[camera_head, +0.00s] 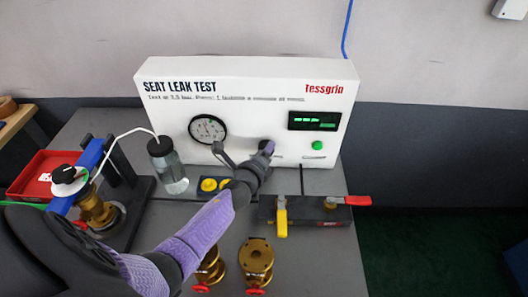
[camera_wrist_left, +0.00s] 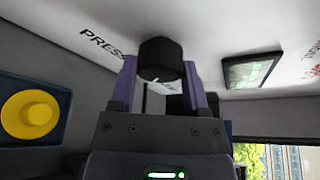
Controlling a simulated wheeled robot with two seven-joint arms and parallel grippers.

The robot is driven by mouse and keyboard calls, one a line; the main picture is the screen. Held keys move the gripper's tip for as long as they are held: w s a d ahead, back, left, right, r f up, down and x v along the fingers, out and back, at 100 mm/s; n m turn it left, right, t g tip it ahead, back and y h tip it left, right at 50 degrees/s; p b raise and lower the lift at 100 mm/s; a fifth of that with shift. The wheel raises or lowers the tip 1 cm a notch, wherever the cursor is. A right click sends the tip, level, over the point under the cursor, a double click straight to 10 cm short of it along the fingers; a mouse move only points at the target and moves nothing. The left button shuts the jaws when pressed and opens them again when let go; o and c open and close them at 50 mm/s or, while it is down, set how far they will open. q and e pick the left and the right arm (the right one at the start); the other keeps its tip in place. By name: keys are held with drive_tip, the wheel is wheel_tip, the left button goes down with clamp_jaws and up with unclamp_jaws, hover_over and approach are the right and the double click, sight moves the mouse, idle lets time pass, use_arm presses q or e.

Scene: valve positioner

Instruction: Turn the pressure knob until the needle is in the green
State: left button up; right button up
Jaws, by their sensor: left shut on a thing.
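The white seat leak test panel (camera_head: 255,100) stands at the back of the bench. Its round pressure gauge (camera_head: 208,129) has a white face and dark rim; the needle and any green band are too small to read. My left gripper (camera_head: 267,148) reaches the panel's front, right of and below the gauge. In the left wrist view the black pressure knob (camera_wrist_left: 160,58) sits between the two purple fingers of my left gripper (camera_wrist_left: 160,82), which is shut on it. In the head view the gripper mostly hides the knob. My right gripper is not in view.
A digital display (camera_head: 315,121) and green button (camera_head: 317,145) are right of my gripper. A clear bottle (camera_head: 170,172), red tray (camera_head: 40,172), brass fittings (camera_head: 256,257) and a manifold with a yellow handle (camera_head: 282,218) and red handle (camera_head: 357,200) crowd the bench.

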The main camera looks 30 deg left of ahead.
use_arm(q)
drive_tip(key=shift+d+r+m+g+y+p, duration=0.1)
drive_tip(key=shift+m+g+y+p, duration=0.4)
drive_tip(key=shift+m+p, duration=0.7)
drive_tip(key=shift+r+m+g+y+p, duration=0.1)
drive_tip(key=shift+m+g+y+p, duration=0.35)
drive_tip(key=shift+m+p, duration=0.7)
drive_tip(key=o, duration=1.3)
drive_tip(key=shift+f, duration=0.1)
drive_tip(key=p+v, duration=0.5)
drive_tip(key=v, duration=0.4)
drive_tip(key=shift+s+d+r, duration=0.15)
drive_tip(key=shift+s+r, duration=0.1)
drive_tip(key=shift+s, duration=0.05)
